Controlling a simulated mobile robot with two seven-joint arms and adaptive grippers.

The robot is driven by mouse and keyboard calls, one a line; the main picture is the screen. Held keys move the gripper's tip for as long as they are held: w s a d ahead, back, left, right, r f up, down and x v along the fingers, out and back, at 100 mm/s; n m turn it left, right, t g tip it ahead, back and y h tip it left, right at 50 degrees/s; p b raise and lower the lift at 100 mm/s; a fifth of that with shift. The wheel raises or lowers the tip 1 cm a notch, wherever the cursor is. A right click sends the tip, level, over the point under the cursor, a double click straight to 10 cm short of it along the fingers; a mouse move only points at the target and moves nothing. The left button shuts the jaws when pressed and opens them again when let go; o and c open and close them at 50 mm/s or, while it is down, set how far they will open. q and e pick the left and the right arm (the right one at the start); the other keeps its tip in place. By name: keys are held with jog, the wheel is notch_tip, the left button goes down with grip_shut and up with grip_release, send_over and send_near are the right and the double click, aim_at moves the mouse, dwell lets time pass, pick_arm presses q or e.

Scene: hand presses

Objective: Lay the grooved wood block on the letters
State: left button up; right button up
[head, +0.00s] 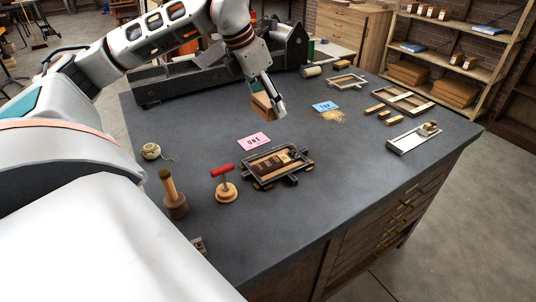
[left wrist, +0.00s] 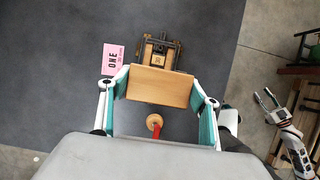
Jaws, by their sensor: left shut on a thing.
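The wood block (head: 261,106) is held in my left gripper (head: 268,108), above the table behind the pink ONE card. In the left wrist view the block (left wrist: 158,87) sits between the two fingers, showing a plain face; I cannot make out its groove. The letters (head: 276,163) lie dark inside a metal frame (head: 248,178) on the table, nearer the front than the block. In the left wrist view the frame (left wrist: 175,47) shows just beyond the block, which may hide part of it. My right gripper (left wrist: 263,94) shows in that view, open and empty, off beyond the table.
The pink ONE card (head: 254,141) lies behind the frame. A blue card (head: 326,106) and small wood pieces (head: 385,114) lie farther right. The front right table area is clear.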

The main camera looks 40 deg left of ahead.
pick_arm(q)
send_over(272, 161)
jog(key=s, duration=0.2)
jog(key=f, duration=1.1)
jog(key=shift+w+a+f+b, duration=0.25)
jog(key=shift+b, duration=0.1)
jog(key=shift+f, duration=2.55)
jog(key=shift+f+b, duration=0.4)
jog(key=shift+f, duration=0.05)
jog(key=o, duration=1.2)
jog(key=shift+r+p, duration=0.35)
jog(key=shift+r, duration=0.1)
jog(key=v, duration=1.2)
